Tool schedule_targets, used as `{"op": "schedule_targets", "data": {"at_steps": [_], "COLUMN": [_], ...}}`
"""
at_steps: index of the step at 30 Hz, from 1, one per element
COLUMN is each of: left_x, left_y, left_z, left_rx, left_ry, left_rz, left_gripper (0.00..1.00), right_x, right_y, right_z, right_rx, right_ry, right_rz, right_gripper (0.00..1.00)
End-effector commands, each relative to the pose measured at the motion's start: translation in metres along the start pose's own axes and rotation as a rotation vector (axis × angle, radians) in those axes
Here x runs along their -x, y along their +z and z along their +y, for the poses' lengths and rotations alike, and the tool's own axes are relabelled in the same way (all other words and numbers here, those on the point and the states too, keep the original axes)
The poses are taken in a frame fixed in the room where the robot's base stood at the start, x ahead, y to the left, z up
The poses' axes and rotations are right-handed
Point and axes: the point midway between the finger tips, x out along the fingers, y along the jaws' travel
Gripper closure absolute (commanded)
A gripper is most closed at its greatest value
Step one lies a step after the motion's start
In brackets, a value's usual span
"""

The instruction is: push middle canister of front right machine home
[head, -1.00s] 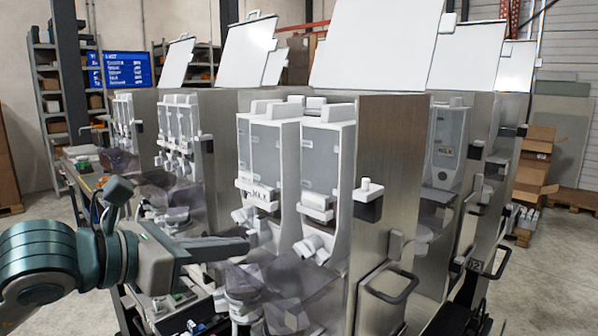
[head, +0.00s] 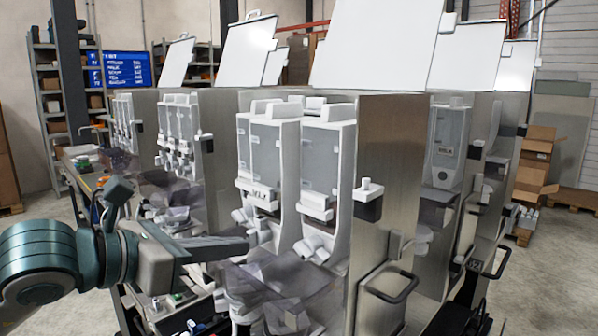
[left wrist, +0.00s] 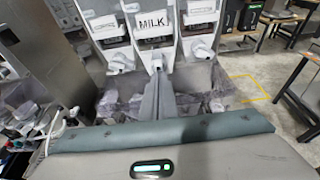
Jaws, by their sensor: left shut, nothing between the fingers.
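The front right machine holds a row of white canisters with grey windows. The middle canister (head: 266,150) has a MILK label, which reads clearly on the canister (left wrist: 152,26) in the left wrist view. A canister stands on either side of it in that view. My left gripper (head: 246,246) is shut and empty, low in front of the machine by the spouts. In the left wrist view its fingers (left wrist: 158,78) point at the middle canister's spout and overlap it. I cannot tell whether they touch. My right gripper is not in view.
The right canister (head: 328,160) stands close beside the middle one. A metal side panel (head: 390,180) closes off the machine's right side. A smoky translucent tray (head: 285,285) lies below the spouts. Another machine (head: 180,130) stands to the left.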

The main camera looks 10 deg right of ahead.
Motion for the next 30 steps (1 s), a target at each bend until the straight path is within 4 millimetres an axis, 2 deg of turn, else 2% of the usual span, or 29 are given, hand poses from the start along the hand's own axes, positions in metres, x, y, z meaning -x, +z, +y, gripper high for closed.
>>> {"op": "schedule_targets", "data": {"at_steps": [17, 30], "left_x": [-0.001, -0.015], "left_y": [0.0, 0.003], "left_z": [0.0, 0.0], "left_rx": [0.0, 0.001], "left_ry": [0.0, 0.0], "left_rz": [0.0, 0.0], "left_gripper": [1.0, 1.0], "right_x": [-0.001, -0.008], "right_y": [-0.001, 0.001], "right_z": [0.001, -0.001], "right_rx": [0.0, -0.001], "right_ry": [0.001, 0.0], "right_rz": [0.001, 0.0], "right_gripper": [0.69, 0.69]}}
